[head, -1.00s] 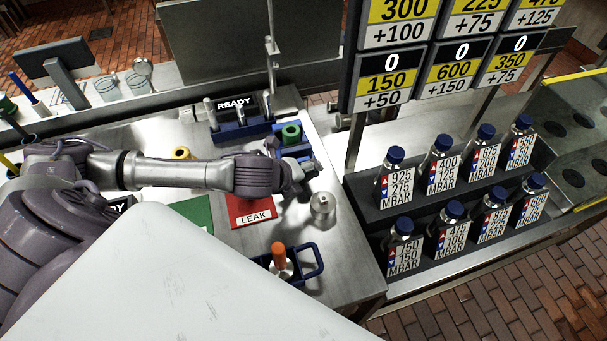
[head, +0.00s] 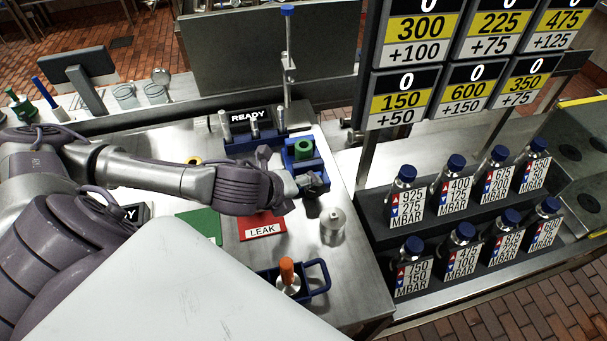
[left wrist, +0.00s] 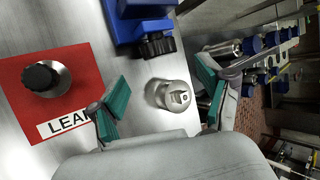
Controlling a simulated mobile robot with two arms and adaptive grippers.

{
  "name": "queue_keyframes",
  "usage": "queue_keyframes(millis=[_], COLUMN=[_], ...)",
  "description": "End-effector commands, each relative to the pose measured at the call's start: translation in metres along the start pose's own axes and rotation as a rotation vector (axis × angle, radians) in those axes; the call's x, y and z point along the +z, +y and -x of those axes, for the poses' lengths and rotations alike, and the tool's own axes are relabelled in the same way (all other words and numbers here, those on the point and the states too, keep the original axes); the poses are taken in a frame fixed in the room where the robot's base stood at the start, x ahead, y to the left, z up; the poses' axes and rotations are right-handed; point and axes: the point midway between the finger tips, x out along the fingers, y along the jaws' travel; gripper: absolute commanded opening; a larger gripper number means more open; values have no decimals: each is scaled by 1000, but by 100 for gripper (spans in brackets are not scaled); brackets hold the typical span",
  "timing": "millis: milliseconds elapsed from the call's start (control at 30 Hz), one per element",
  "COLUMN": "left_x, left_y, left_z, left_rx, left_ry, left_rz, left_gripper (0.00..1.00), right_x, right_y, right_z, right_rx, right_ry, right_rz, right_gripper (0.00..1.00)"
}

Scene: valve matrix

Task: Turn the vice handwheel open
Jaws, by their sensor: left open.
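The blue vice (head: 309,163) stands near the far right part of the steel bench and holds a green ring-shaped part (head: 303,149). In the left wrist view the vice (left wrist: 137,27) is at the top, with its black knobbed handwheel (left wrist: 158,46) facing down in the picture. My left gripper (head: 303,190) is beside the near side of the vice. It is open and empty, its teal-padded fingers (left wrist: 163,88) spread wide. The handwheel lies beyond the fingertips; I see no contact. In the head view my gripper partly hides the vice front and handwheel.
A steel fitting (head: 332,228) stands on the bench close to the gripper. The red LEAK mat (head: 262,226) bears a black-knobbed part (left wrist: 44,78). A blue tray with an orange-handled tool (head: 287,272) lies nearer. A READY rack (head: 253,135) is behind. Bottles (head: 408,190) stand right.

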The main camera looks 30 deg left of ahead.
Motion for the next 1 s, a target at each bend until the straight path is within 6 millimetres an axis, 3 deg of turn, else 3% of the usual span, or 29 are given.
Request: queue_keyframes(millis=[233, 500, 700, 867, 1000], left_x=[1, 4, -3, -4, -3], left_y=[-4, -51, -65, -56, -45], left_z=[2, 39, 57, 44, 20], left_rx=[8, 255, 403, 424, 424], left_ry=[-2, -15, 0, 1, 1], left_rz=[1, -66, -165, -174, -172], left_gripper=[78, 78, 78, 78, 78], right_x=[0, -8, -10, -10, -10], right_y=[0, 0, 0, 0, 1], right_z=[6, 82, 104, 104, 109], right_rx=[0, -1, -1, -1, -1], right_ry=[0, 0, 0, 0, 0], right_rz=[0, -1, -1, -1, -1], right_gripper=[50, 50, 50, 50, 50])
